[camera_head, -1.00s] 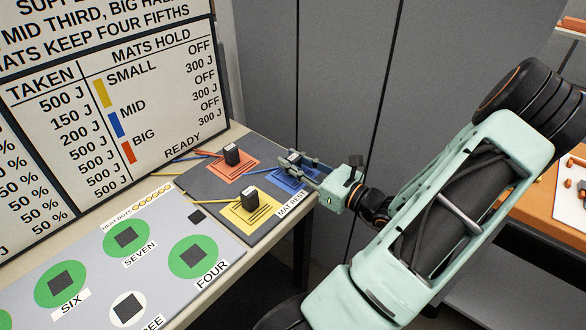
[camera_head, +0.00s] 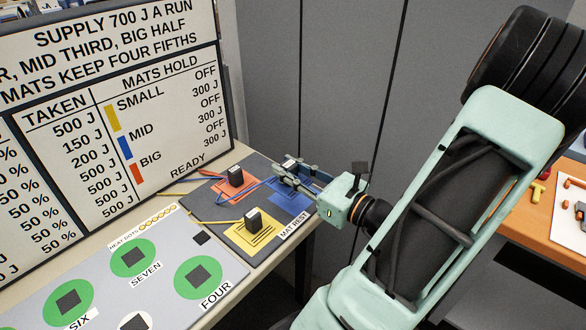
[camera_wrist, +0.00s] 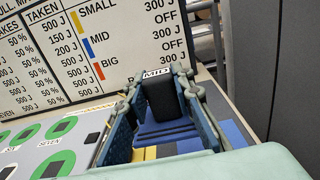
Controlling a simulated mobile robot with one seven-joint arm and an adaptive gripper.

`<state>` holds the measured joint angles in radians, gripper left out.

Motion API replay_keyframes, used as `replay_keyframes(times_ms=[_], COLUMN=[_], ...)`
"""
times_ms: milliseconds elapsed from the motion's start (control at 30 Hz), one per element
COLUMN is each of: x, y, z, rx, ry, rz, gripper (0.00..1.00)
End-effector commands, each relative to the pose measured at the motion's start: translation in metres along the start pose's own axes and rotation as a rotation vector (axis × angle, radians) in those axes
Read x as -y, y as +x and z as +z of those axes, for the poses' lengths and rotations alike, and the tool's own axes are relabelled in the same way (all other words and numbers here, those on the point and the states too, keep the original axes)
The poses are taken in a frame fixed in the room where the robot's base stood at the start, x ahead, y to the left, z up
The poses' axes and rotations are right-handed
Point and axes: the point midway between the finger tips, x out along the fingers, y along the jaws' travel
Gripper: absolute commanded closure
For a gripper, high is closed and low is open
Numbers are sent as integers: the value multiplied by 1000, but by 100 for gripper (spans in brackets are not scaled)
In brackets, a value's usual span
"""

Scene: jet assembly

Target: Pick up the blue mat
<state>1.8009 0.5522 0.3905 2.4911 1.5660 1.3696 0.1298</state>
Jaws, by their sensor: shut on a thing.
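My gripper (camera_head: 287,170) is shut on the black upright handle (camera_wrist: 166,100) of the blue mat, whose top is marked MID. In the wrist view the handle stands between the two fingers, with the striped blue mat (camera_wrist: 160,132) below it. In the head view the fingers are over the grey mat rest, and the gripper hides most of the handle and mat. A blue area (camera_head: 290,204) shows on the rest below the fingers. The mat appears a little above the rest; the exact gap is unclear.
The red mat (camera_head: 214,193) and yellow mat (camera_head: 243,238), each with a black handle, lie beside it on the mat rest (camera_head: 262,256). Coloured cables run toward the board (camera_head: 110,120) behind. Green heat spots lie at the front left. A grey wall stands behind.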

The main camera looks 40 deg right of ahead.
Motion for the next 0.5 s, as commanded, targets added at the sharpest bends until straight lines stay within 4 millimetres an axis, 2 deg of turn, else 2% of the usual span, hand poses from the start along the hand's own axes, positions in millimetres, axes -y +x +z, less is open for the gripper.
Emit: replay_keyframes(times_ms=[33,100,500], x=[-11,-18,-24], y=[-5,-9,-13], z=[6,12,20], rx=[-3,0,3], ry=[2,3,5], rz=[-1,-2,-3], gripper=[100,100,100])
